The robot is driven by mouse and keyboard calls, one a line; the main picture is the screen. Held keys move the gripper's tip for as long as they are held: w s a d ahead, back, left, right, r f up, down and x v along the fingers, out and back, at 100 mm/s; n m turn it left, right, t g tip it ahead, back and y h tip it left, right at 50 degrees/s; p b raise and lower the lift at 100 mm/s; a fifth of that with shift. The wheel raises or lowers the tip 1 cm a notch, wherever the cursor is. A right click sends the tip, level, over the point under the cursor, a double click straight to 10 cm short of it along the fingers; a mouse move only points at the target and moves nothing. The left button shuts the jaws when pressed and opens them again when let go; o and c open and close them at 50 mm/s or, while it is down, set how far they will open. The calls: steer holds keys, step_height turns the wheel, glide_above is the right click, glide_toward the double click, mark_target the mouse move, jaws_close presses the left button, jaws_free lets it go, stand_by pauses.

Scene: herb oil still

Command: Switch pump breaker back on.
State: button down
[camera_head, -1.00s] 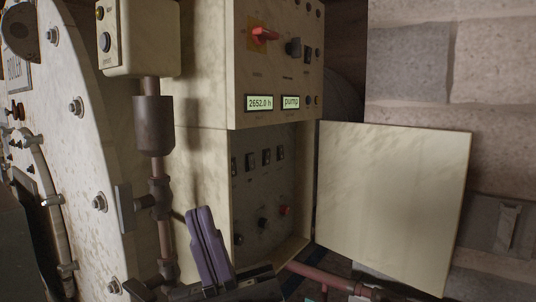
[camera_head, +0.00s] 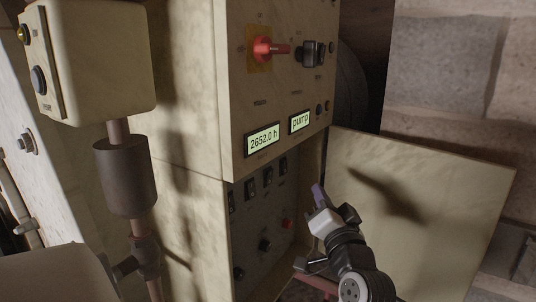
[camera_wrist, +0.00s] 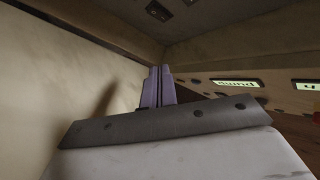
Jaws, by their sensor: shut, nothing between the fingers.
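A row of several small black breaker switches (camera_head: 250,188) sits on the dark panel (camera_head: 262,217) inside the open lower cabinet. Their labels are too small to read, so I cannot tell which is the pump's or which way each is set. My gripper (camera_head: 317,193) is shut and empty, its purple fingers at the compartment's right side, between the switches and the open door.
The cabinet door (camera_head: 430,200) stands open on the right, with my arm in front of it. A pipe (camera_head: 124,175) stands at left.

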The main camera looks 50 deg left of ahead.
mark_target(269, 177)
steer(key=shift+f, duration=0.15)
steer(key=s+a+r, duration=0.1)
steer(key=s+a, duration=0.1)
steer(key=a, duration=0.6)
steer(key=shift+a+p, duration=0.25)
steer(key=shift+p, duration=0.15)
steer(key=shift+a, duration=0.1)
stand_by(2.0)
steer(key=shift+a+r, duration=0.1)
steer(key=shift+a, duration=0.2)
steer(key=shift+s+a, duration=0.15)
steer(key=shift+a, duration=0.15)
stand_by(0.5)
steer(key=shift+d, duration=0.1)
